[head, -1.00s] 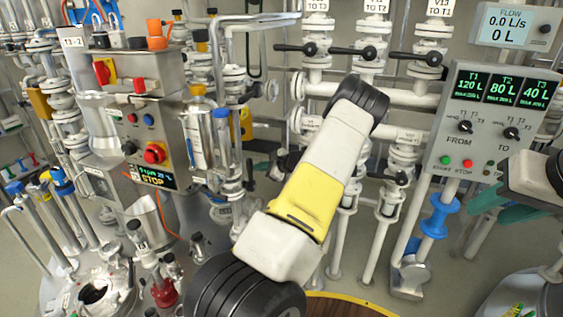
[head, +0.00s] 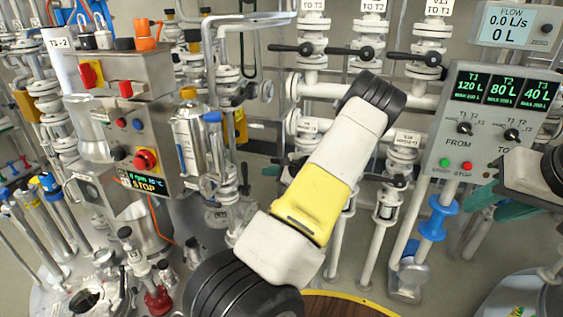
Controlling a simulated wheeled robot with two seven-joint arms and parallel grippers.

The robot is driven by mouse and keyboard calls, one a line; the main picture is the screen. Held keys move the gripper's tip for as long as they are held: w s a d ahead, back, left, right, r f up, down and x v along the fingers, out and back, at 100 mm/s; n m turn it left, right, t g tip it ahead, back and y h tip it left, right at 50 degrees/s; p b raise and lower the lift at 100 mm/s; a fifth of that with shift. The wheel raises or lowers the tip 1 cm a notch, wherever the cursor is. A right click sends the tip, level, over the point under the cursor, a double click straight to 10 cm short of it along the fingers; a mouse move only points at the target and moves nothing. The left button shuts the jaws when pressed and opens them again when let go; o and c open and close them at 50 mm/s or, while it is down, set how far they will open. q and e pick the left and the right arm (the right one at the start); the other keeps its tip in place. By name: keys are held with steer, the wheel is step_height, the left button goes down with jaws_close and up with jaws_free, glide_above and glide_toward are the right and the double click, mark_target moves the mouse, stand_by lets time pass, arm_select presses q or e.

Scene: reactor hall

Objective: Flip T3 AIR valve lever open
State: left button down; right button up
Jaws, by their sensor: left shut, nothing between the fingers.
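I cannot make out a label reading T3 AIR, so I cannot tell which lever it is. A tag reading T3-2 (head: 59,43) hangs at the upper left. Black valve levers (head: 290,48) sit on the white pipes, below tags such as TO T3 (head: 313,5). My left arm crosses the middle and hides pipes behind it.
A grey control box (head: 150,115) with red and blue buttons stands at the left, near steel cylinders (head: 192,145). A transfer panel (head: 485,135) and a flow display (head: 515,25) are at the right. Pipes crowd the middle. A round wooden top (head: 345,303) shows at the bottom.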

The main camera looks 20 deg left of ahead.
arm_select(q)
steer(key=d, duration=0.1)
steer(key=s+d, duration=0.1)
steer(key=d, duration=0.2)
steer(key=shift+s+d, duration=0.25)
steer(key=shift+s, duration=0.15)
steer(key=shift+r, duration=0.1)
steer(key=s+d+r+n+t+h, duration=0.2)
steer(key=s+d+r+n+h, duration=0.4)
steer(key=s+d+r, duration=0.5)
steer(key=s+d+r+n+t+h, duration=0.1)
steer(key=s+d+r+n+h, duration=0.5)
steer(key=s+d+r, duration=0.5)
steer(key=s+r+h, duration=0.2)
steer(key=s+r, duration=0.4)
steer(key=s, duration=0.2)
steer(key=shift+s+d+r+n+t+h, duration=0.2)
steer(key=shift+d+n+t+h, duration=0.1)
steer(key=shift+d+t+h, duration=0.1)
